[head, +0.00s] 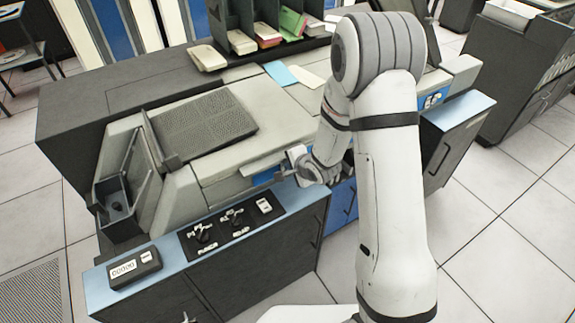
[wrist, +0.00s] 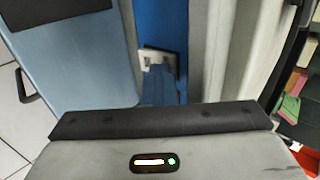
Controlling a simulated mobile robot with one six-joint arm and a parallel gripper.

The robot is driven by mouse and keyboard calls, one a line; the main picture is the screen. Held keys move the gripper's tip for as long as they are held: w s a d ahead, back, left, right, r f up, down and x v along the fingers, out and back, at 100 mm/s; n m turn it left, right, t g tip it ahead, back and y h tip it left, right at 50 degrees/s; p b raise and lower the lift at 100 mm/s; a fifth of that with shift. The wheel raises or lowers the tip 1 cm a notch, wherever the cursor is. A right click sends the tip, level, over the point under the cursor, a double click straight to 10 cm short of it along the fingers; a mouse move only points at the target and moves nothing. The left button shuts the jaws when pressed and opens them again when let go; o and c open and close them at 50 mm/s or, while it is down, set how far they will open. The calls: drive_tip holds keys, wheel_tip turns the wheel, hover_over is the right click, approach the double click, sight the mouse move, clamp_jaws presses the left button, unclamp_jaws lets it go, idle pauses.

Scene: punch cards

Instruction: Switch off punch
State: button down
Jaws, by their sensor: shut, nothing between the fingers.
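The black control panel (head: 232,222) is set in the blue top of the front cabinet in the head view. The punch switch (head: 203,235), with a PUNCH label under it, is at its left. A similar switch (head: 234,217) with a READ label is to its right; I cannot read either position. My gripper (head: 282,173) is shut and empty, beyond the right end of the panel and apart from both switches, near a blue panel of the machine. In the wrist view its fingertips (wrist: 160,62) are in front of a blue surface; no punch switch shows there.
A white switch (head: 264,205) is at the panel's right end. A counter box (head: 134,267) sits on the blue top to the left. The card machine (head: 205,125) stands close behind. Card trays (head: 245,41) are at the back. Open floor lies at the right.

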drive_tip(key=shift+s+a, duration=0.1)
drive_tip(key=shift+a, duration=0.05)
drive_tip(key=shift+r+p, duration=0.75)
drive_tip(key=shift+p, duration=0.05)
drive_tip(key=p+v, duration=0.1)
drive_tip(key=v, duration=1.2)
drive_tip(key=shift+f, duration=0.3)
drive_tip(key=shift+s, duration=0.1)
